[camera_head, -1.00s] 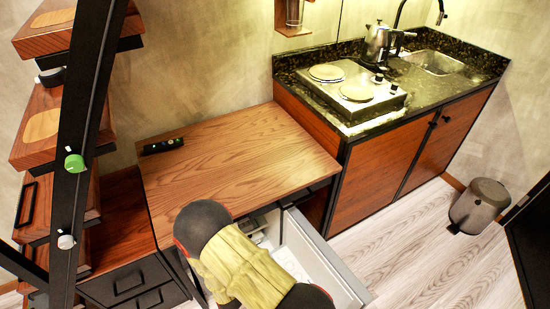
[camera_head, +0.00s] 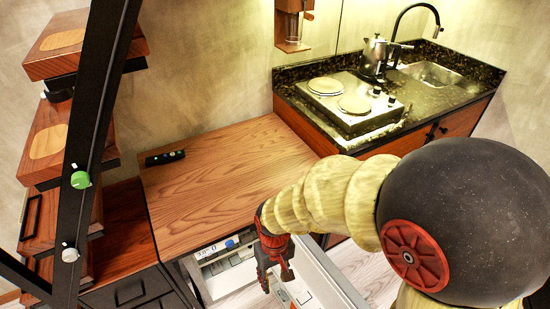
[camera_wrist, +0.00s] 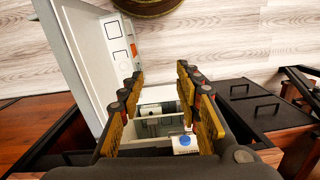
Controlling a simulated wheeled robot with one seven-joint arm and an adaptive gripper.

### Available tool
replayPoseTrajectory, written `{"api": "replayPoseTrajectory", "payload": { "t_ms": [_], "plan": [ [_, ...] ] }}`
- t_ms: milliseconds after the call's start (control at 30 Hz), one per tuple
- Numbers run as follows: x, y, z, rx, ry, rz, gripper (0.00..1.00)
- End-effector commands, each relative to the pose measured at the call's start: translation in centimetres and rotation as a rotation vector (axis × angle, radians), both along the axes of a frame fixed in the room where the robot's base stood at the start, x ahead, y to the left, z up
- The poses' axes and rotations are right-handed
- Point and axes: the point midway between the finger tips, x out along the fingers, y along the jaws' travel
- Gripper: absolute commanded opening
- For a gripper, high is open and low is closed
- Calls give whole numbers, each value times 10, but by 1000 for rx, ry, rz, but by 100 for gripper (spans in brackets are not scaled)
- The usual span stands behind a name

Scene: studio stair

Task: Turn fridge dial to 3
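The small fridge under the wooden counter stands open. Its dial is a blue knob (camera_head: 230,244) on a white panel with dark markings, just below the counter's front edge. The dial also shows in the wrist view (camera_wrist: 184,141), low and right of centre, between the finger bases. Its setting is too small to read. My gripper (camera_head: 275,284) points down in front of the fridge opening, right of the dial and apart from it. In the wrist view my gripper's fingers (camera_wrist: 160,76) are spread wide with nothing between them. The fridge door (camera_head: 325,275) is swung out, right of my gripper.
A black-framed stair (camera_head: 85,150) with a green knob (camera_head: 80,180) stands at left. A two-plate hob (camera_head: 350,100) and kettle (camera_head: 374,55) are at the back right.

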Motion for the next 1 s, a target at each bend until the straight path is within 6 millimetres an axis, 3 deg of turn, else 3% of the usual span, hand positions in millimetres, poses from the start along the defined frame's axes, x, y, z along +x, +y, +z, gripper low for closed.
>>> {"api": "replayPoseTrajectory", "payload": {
  "t_ms": [33, 300, 600, 1000],
  "plan": [
    [-2, -12, 21, 3, -10, -14, 34],
    [-24, -69, 102, 6, -57, -85, 34],
    [-42, -122, 177, 36, -209, -197, 34],
    [-54, -175, 272, 88, -511, -371, 34]
  ]
}}
